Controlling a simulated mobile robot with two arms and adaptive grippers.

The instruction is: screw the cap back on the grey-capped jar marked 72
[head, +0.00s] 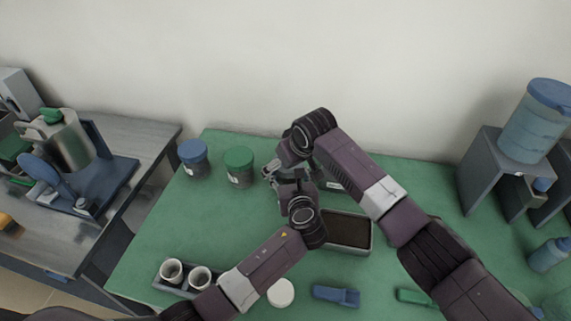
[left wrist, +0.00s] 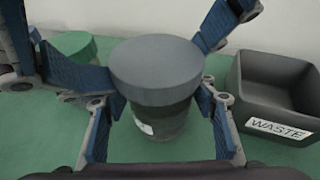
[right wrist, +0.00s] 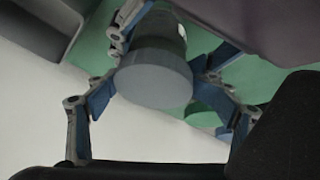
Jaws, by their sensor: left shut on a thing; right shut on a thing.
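The grey-capped jar (left wrist: 165,120) stands upright on the green bench, its dark body under a wide grey cap (left wrist: 155,70). The cap sits over the jar's mouth; I cannot tell how tightly. My left gripper (left wrist: 163,125) is shut around the jar body. My right gripper (right wrist: 155,90) is shut at the cap, with its fingers on opposite sides; the cap also shows in the right wrist view (right wrist: 153,80). A pale label is partly visible on the jar, its number unreadable. In the head view my arms hide most of the jar.
A grey waste bin (left wrist: 270,85) stands right of the jar. Green-capped (head: 239,166) and blue-capped (head: 194,157) jars stand left. A dark-filled tray (head: 348,232), white disc (head: 281,292), blue tool (head: 336,296) and cup rack (head: 160,284) occupy the front. The left-middle bench is clear.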

